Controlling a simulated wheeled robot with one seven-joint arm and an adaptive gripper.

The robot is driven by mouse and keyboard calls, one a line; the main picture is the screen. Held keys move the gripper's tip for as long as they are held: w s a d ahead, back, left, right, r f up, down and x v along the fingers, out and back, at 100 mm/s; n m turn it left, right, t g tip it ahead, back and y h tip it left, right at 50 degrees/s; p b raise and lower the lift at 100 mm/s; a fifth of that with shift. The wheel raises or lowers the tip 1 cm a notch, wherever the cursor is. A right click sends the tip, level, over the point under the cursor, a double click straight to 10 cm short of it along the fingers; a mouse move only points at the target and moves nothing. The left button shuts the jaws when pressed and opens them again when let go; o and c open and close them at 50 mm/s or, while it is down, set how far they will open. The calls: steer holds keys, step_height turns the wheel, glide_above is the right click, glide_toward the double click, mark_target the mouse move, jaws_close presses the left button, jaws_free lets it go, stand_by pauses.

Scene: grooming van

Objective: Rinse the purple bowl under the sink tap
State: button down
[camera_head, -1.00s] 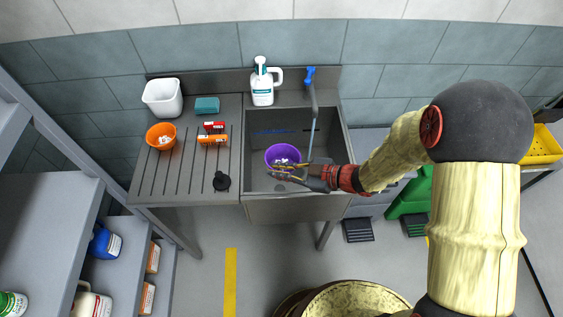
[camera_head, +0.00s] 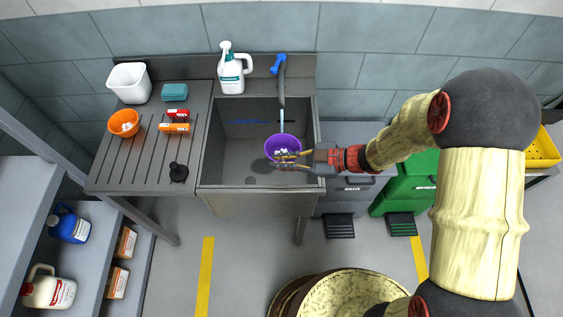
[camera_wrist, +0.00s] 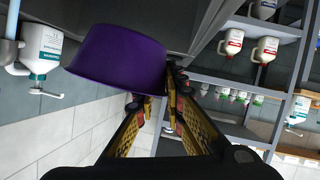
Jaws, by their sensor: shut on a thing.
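The purple bowl (camera_head: 283,139) is held over the right part of the sink (camera_head: 232,163), with small white bits inside it. It also shows in the wrist view (camera_wrist: 118,55), tilted, with its side at my fingers. My gripper (camera_head: 288,160) is shut on the near side of the bowl. The tap (camera_head: 281,82) has a blue handle and stands behind the bowl. A pale blue stream (camera_head: 281,117), looking like running water, drops from the spout and meets the bowl in the head view. The exact spot where it lands is unclear.
A white pump bottle (camera_head: 232,74) stands behind the sink. The sink's left part is clear.

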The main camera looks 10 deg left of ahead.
steer(key=w+a+f+b, duration=0.1)
steer(key=w+f+b, duration=0.3)
steer(key=f+b, duration=0.55)
steer(key=w+a+p, duration=0.2)
steer(key=w+p, duration=0.1)
steer(key=w, duration=0.8)
steer(key=shift+w+a+r, duration=0.15)
steer(key=shift+a+r, duration=0.1)
steer(key=shift+a, duration=0.15)
steer(key=shift+a+p, duration=0.55)
steer(key=shift+a, duration=0.05)
stand_by(0.4)
steer(key=shift+d, duration=0.3)
steer(key=shift+d+p, duration=0.3)
steer(key=shift+p, duration=0.1)
steer(key=shift+a, duration=0.2)
stand_by(0.3)
steer(key=shift+a, duration=0.35)
